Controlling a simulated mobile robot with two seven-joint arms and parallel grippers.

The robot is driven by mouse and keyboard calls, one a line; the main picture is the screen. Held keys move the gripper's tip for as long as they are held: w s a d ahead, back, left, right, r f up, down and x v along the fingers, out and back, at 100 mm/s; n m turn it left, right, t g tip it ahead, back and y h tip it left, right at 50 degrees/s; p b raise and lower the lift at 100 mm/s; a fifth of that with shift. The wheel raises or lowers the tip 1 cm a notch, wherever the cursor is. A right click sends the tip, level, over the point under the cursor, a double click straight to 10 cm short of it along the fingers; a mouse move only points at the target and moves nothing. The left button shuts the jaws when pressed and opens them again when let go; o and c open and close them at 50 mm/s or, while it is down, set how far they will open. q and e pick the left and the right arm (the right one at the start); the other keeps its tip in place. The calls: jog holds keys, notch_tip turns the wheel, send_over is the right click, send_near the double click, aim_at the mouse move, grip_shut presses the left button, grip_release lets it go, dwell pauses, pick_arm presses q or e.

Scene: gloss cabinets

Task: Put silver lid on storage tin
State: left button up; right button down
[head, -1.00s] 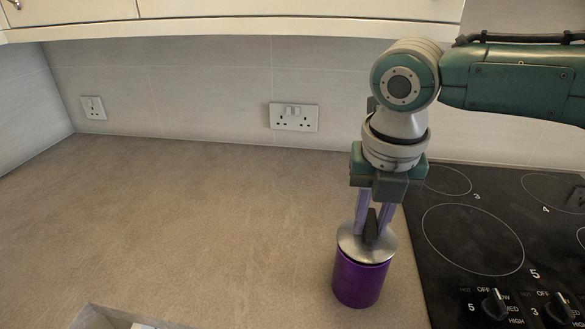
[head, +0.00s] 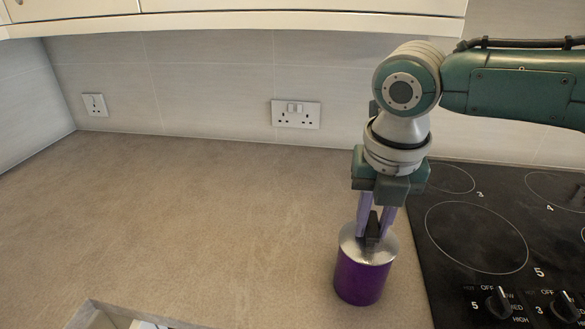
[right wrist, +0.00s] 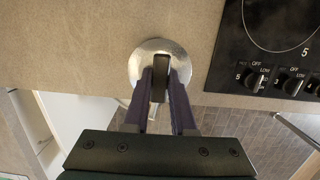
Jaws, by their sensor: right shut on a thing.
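The purple storage tin (head: 362,279) stands upright on the counter, left of the hob. The round silver lid (head: 350,243) with a dark upright knob sits on top of the tin, covering its mouth; it also shows in the right wrist view (right wrist: 140,68). My right gripper (head: 372,232) points down over the tin, its fingers shut on the lid's knob. In the right wrist view the fingers (right wrist: 160,75) sit on both sides of the dark knob, and the lid hides the tin. My left gripper is not in view.
The black hob (head: 470,235) with its dials lies close to the right of the tin. A pale open box or drawer (head: 100,318) shows at the front edge. Cabinets (head: 230,22) hang above the back wall. The counter (head: 190,220) to the left is clear.

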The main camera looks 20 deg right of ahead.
jog(key=c, duration=0.7)
grip_release()
jog(key=shift+o, duration=0.2)
notch_tip(320, 180, up, 10)
jog(key=s, duration=0.1)
jog(key=shift+s+a, duration=0.15)
jog(key=shift+a, duration=0.25)
jog(key=shift+f, duration=0.15)
